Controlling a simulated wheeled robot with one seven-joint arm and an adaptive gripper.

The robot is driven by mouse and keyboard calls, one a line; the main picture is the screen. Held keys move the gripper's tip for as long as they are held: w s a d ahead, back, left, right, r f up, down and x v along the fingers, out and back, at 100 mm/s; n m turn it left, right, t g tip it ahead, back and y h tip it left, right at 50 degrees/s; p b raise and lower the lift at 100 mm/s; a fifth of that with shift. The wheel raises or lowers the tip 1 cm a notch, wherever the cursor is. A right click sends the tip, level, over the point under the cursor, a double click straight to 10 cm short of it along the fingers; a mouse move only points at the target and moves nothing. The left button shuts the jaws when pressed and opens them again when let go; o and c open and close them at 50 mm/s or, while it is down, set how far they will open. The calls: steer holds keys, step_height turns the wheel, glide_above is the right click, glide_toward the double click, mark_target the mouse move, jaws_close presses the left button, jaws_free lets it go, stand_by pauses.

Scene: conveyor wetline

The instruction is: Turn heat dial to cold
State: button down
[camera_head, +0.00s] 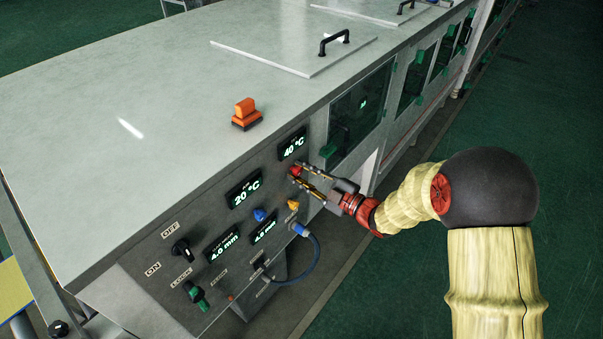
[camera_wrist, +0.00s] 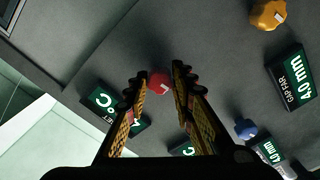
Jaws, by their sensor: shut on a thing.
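The red dial (camera_head: 295,170) is on the grey control panel (camera_head: 160,262), just below the lit display (camera_head: 292,147) reading 40 °C. In the wrist view the red dial (camera_wrist: 157,84) lies between my fingertips, and a white mark shows on its face. My gripper (camera_head: 299,178) reaches in from the right and is shut on the red dial; its two ridged fingers (camera_wrist: 160,78) stand on either side of it. I cannot tell which setting the mark points at. The dial's printed labels are not legible.
Close by are a blue knob (camera_head: 259,214), a yellow knob (camera_head: 293,205), a 20 °C display (camera_head: 244,191) and two 4.0 mm displays. An orange button (camera_head: 246,113) sits on top. Open floor lies right.

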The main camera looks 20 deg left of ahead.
steer(key=shift+m, duration=0.3)
steer(key=m+p, duration=0.2)
steer(key=m, duration=0.2)
steer(key=shift+r+p, duration=0.1)
steer(key=shift+p, duration=0.3)
steer(key=m+p, duration=0.3)
steer(key=m, duration=0.3)
steer(key=m+p, duration=0.3)
steer(key=m, duration=0.2)
steer(key=shift+w+m+p, duration=0.1)
steer(key=shift+m+p, duration=1.3)
steer(key=shift+m, duration=0.9)
steer(key=c, duration=1.5)
jaws_free()
steer(key=shift+d, duration=0.1)
